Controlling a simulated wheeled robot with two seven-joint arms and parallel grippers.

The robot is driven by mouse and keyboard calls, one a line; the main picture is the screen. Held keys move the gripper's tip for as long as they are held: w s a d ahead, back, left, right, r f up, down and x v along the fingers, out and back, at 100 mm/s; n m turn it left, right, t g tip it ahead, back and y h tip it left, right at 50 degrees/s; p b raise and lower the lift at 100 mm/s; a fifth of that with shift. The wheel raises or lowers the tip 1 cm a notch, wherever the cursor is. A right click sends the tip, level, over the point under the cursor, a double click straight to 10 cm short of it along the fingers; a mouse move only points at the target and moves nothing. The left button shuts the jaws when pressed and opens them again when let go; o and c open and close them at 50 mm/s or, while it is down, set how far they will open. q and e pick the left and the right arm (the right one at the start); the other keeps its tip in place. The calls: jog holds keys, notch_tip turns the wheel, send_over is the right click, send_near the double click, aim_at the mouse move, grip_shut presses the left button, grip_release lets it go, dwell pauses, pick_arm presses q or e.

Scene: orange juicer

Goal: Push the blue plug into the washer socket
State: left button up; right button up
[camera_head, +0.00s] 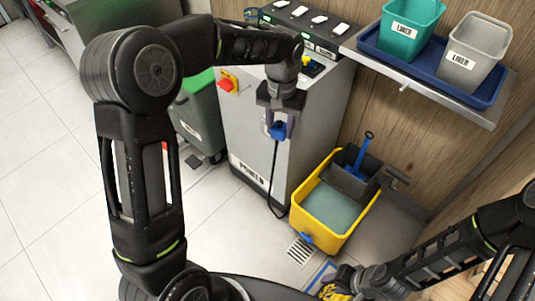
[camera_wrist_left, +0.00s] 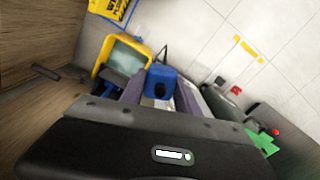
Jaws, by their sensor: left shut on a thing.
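My left gripper (camera_head: 278,128) is shut on the blue plug (camera_head: 278,130) in front of the grey cabinet. In the left wrist view the plug (camera_wrist_left: 160,82) sits between the two fingers (camera_wrist_left: 160,98). A dark cable hangs from the plug toward the floor beside the yellow tub. I cannot make out which opening is the washer socket; a small blue part (camera_head: 307,238) shows low on the yellow tub (camera_head: 297,219). My right arm comes in at the lower right, and the dark end of it (camera_head: 348,281) is too unclear to show the jaws.
The grey cabinet (camera_head: 240,130) carries a red switch (camera_head: 228,85) and a row of switches (camera_head: 305,17) on top. A shelf with a blue tray (camera_head: 375,42) and two bins is at the upper right. A green-lidded bin stands left of the cabinet. The floor at left is clear.

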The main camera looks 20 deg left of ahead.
pick_arm(q)
jog(key=shift+d, duration=0.25)
pick_arm(e)
jog(key=shift+d, duration=0.25)
pick_arm(q)
jog(key=shift+a, duration=0.1)
